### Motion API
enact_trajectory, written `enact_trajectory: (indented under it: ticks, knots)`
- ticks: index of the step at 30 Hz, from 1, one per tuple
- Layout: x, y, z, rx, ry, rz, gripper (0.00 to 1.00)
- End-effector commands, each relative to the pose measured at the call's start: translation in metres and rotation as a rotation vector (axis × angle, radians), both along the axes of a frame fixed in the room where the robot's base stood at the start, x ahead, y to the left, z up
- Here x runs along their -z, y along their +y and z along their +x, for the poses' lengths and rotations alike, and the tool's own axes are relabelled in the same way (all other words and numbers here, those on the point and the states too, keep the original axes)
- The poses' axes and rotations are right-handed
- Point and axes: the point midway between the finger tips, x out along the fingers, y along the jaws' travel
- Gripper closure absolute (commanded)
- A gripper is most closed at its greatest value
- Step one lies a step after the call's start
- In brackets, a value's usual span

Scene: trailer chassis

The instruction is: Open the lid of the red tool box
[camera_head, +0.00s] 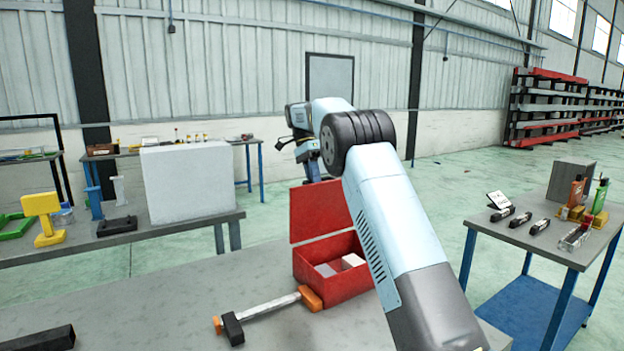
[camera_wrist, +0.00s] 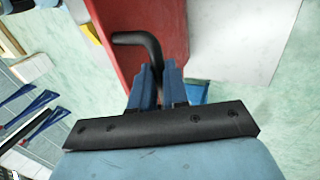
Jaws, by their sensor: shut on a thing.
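The red tool box (camera_head: 340,281) sits on the grey table. Its lid (camera_head: 318,212) is raised and stands upright at the back, so the box is open. Pale block-like things lie inside it. My gripper (camera_wrist: 158,72) is at the lid's upper edge, with its blue fingers shut on the black bent handle (camera_wrist: 140,40) of the lid. The red lid also shows behind the handle in the wrist view (camera_wrist: 120,18). In the head view my arm covers the right part of the box and lid, and the handle cannot be made out.
A black bar (camera_head: 40,341) lies at the near left. A side table (camera_head: 535,240) with small tools stands right. A white block (camera_head: 187,181) stands on the left bench.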

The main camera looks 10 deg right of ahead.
Motion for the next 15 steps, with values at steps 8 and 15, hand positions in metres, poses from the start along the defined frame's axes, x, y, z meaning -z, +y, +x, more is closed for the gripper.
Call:
enact_trajectory:
  ticks: [8,15]
  knots:
    - [0.0039,0.0001,0.0002,-0.001,0.006,0.001,1.0]
    - [0.002,-0.0008,0.0002,0.0,0.003,-0.001,0.64]
